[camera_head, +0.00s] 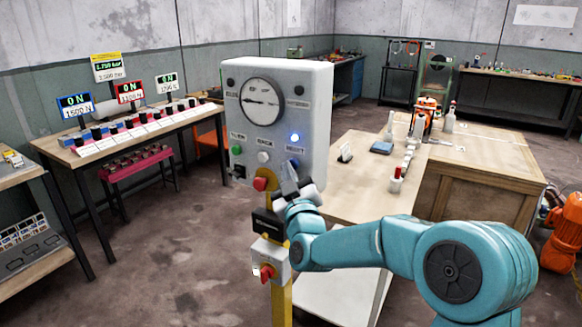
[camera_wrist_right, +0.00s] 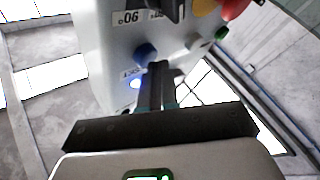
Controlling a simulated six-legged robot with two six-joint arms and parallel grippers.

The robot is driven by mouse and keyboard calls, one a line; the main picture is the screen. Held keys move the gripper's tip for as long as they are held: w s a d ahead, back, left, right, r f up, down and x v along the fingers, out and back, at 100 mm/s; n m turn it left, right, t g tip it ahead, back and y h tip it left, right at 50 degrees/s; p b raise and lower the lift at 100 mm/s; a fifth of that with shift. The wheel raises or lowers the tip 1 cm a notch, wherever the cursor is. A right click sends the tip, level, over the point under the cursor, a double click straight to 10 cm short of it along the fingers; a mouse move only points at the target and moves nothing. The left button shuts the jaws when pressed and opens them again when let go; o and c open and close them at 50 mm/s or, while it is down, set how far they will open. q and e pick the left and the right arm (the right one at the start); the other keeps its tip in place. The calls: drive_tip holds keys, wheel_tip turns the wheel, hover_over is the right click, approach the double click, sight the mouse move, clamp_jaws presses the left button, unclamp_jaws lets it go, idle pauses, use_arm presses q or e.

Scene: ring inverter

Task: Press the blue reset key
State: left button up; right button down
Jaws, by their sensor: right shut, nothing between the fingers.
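The blue reset key (camera_wrist_right: 146,53) is a dark blue round button on the front of the grey control box (camera_head: 318,100). In the head view my right gripper covers it, under the RESET label. A lit blue lamp (camera_head: 295,137) glows above that label; it also shows in the wrist view (camera_wrist_right: 135,84). My right gripper (camera_head: 287,172) is shut and empty in front of the box's lower right. In the wrist view its fingertips (camera_wrist_right: 158,66) lie right beside the blue key in the picture. I cannot tell whether they touch it. My left gripper is not in view.
The box also carries a round gauge (camera_head: 261,101), a green button (camera_head: 236,150), a white button (camera_head: 263,157) and a red knob (camera_head: 260,184). A yellow post (camera_head: 281,302) with another red-knobbed box stands below. A wooden workbench (camera_head: 350,196) is at right.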

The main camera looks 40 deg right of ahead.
drive_tip(key=shift+d, duration=0.15)
idle(0.3)
drive_tip(key=shift+s+a+b, duration=0.3)
drive_tip(key=shift+a+b, duration=0.25)
drive_tip(key=shift+a, duration=0.35)
drive_tip(key=a, duration=0.1)
drive_tip(key=s+a+b, duration=0.1)
drive_tip(key=a, duration=0.1)
drive_tip(key=s+a, duration=0.1)
drive_tip(key=shift+a, duration=0.3)
